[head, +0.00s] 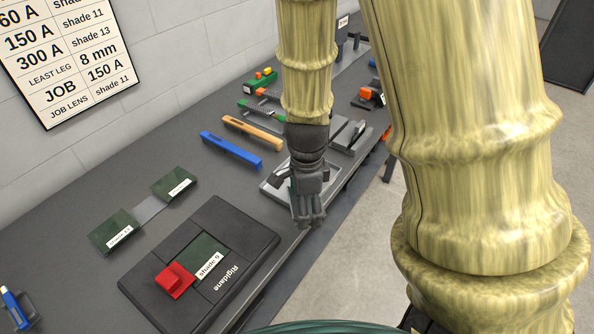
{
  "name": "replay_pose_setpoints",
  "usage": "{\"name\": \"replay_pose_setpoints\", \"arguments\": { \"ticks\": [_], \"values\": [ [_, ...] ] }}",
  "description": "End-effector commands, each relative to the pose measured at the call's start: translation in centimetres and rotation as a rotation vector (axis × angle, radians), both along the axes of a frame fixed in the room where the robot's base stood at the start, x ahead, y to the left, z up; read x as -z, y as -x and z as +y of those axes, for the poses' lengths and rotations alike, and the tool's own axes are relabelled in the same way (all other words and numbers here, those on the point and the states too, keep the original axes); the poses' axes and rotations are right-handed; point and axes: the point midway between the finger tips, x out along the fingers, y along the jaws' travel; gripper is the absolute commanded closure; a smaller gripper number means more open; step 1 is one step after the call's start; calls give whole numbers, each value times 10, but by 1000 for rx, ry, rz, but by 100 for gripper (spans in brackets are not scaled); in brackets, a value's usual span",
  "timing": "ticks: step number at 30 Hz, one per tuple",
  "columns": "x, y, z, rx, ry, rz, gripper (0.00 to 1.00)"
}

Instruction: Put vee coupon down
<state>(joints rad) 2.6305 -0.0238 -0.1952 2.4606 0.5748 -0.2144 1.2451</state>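My gripper (308,218) is dark grey and points down near the front edge of the bench, in front of a light grey plate or tray (272,194). Its fingers look close together, but their gap is hard to make out and no held piece shows clearly. A grey metal piece with a dark groove along it (348,136), perhaps the vee coupon, lies on the bench just behind and right of the gripper. The gripper and wrist hide much of the light grey plate and whatever lies on it.
A black Rigidane case (248,232) with a red block (174,280) and a shade 9 lens (207,250) lies front left. Two more shade lenses (118,231) lie behind it. Blue (231,150) and orange-tan (253,132) bars lie mid-bench. A wall chart (65,50) hangs behind.

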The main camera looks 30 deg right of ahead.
Motion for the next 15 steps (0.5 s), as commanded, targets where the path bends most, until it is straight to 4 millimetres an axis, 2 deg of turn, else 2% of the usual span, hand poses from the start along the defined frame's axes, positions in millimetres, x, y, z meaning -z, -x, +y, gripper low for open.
{"name": "replay_pose_setpoints", "arguments": {
  "ticks": [3,15],
  "values": [
    [-1,-22,-11,-4,1,0,49],
    [6,-89,-53,-6,0,0,49]
  ]
}}
